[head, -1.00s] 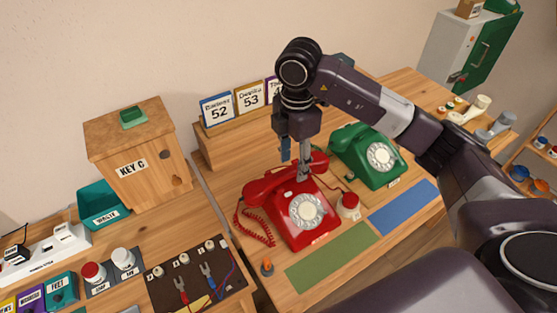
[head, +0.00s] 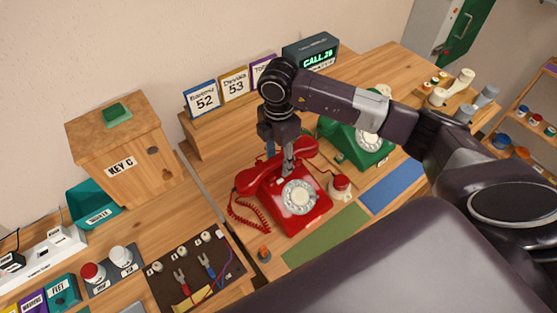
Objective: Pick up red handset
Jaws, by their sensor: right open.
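The red dial phone (head: 297,203) stands on the wooden desk, with its red handset (head: 250,179) lying across the cradle and a coiled red cord at its left. My right gripper (head: 280,162) points down at the middle of the handset, with its fingers open. One finger shows in front of the handset and the other on its far side. The gripper hides the middle of the handset, and I cannot tell whether the fingers touch it. My left gripper is not in view.
A green phone (head: 342,139) stands just behind and right, partly hidden by my right arm. A red button (head: 340,186) is beside the red phone. Name cards (head: 235,86) and a lit display (head: 311,54) stand behind. A wooden KEY C box (head: 121,150) is at left.

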